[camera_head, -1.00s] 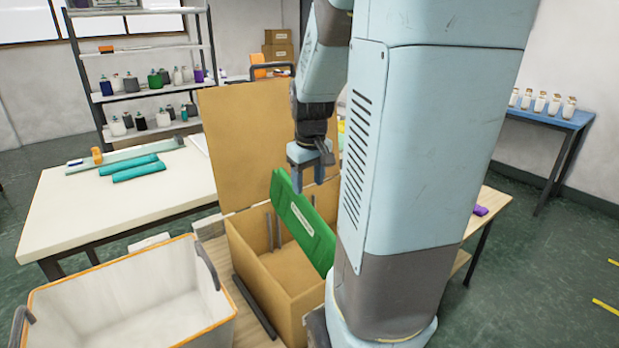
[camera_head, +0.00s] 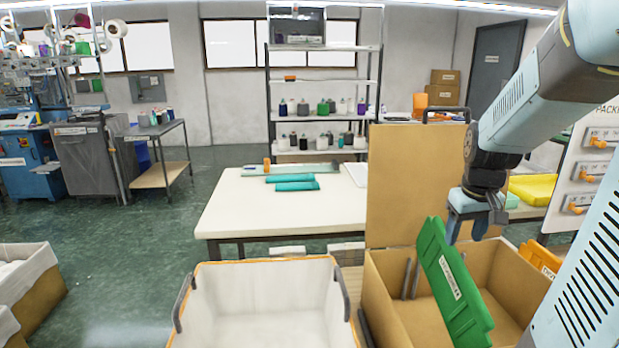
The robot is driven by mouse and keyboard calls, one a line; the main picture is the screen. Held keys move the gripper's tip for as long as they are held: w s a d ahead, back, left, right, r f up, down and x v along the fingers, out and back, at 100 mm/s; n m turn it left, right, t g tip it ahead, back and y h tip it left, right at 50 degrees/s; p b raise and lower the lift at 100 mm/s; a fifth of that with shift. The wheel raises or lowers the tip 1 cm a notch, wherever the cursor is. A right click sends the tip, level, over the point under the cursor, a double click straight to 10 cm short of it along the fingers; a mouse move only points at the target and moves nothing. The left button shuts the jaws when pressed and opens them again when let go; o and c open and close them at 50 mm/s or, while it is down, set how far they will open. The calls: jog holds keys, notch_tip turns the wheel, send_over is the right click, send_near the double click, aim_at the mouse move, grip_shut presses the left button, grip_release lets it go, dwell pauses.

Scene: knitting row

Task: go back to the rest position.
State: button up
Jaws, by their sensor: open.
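My gripper (camera_head: 467,226) points down over the open cardboard box (camera_head: 378,300) at the right. It is open, and its fingers are beside the upper end of a green panel (camera_head: 452,285) with a white label. The panel stands tilted in the box, its top end above the rim. I cannot tell whether a finger touches it. My arm comes in from the upper right, and part of it hides the box's right side.
A white-lined bin (camera_head: 262,312) with grey handles stands left of the box. A pale table (camera_head: 240,212) with teal rolls (camera_head: 293,182) is behind it. A bottle shelf (camera_head: 323,115) stands at the back. An orange piece (camera_head: 540,258) shows at the box's right.

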jog(key=s+a+r+t, duration=0.3)
jog(key=s+a+r, duration=0.6)
jog(key=s+a, duration=0.3)
jog(key=shift+a+y, duration=0.4)
jog(key=shift+a, duration=0.5)
dwell(0.6)
